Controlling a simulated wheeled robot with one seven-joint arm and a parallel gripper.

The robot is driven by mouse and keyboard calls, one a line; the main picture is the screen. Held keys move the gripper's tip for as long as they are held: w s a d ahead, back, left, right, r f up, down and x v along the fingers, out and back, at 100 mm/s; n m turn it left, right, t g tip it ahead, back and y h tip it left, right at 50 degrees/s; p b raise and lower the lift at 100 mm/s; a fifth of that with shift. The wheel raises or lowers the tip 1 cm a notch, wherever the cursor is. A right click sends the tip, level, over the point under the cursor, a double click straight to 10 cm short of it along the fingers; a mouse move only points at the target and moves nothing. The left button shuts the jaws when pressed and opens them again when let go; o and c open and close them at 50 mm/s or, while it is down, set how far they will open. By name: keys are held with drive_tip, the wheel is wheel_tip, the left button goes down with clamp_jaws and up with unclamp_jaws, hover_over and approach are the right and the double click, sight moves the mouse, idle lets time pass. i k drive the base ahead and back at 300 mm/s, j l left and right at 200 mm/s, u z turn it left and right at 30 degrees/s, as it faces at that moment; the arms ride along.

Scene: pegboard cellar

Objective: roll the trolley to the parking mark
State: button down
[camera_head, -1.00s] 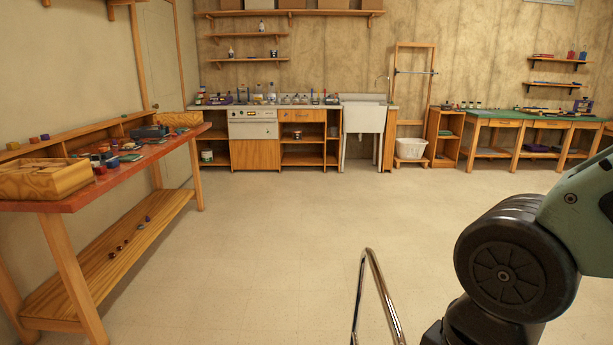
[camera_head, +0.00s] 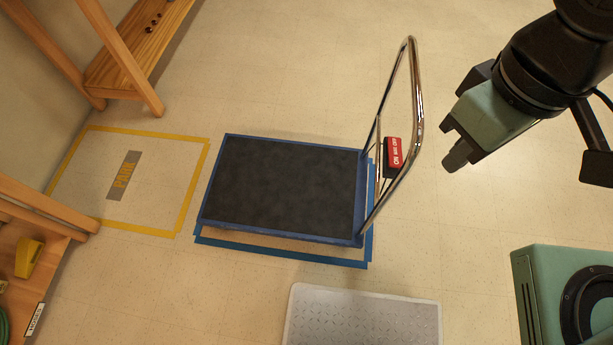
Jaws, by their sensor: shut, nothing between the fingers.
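The trolley (camera_head: 285,188) is a flat platform with a dark top and blue rim. It stands over a blue taped outline (camera_head: 285,252) on the floor. Its chrome push handle (camera_head: 417,90) rises at the right end and carries a red and black tag (camera_head: 393,157) with white lettering. The parking mark (camera_head: 124,175) is a yellow taped rectangle to the left, with a grey PARK label inside; the trolley is just right of it. My gripper (camera_head: 455,158) is shut and empty, to the right of the handle, with a gap between them in the picture.
A wooden bench's legs and lower shelf (camera_head: 130,45) stand above the yellow rectangle. Another wooden unit (camera_head: 30,240) at the lower left has a leg by its near edge. A light grey textured mat (camera_head: 362,318) lies below the trolley. The floor above the trolley is clear.

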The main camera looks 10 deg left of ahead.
sight(286, 189)
drive_tip(key=u, duration=1.55)
drive_tip(key=l+z, duration=0.1)
drive_tip(key=z, duration=0.3)
drive_tip(key=i+l+z, duration=0.1)
drive_tip(key=z, duration=0.25)
drive_tip(key=l+z, duration=0.1)
drive_tip(key=z, duration=0.3)
drive_tip(key=i+z, duration=0.15)
drive_tip(key=z, duration=0.25)
drive_tip(key=i+l, duration=0.1)
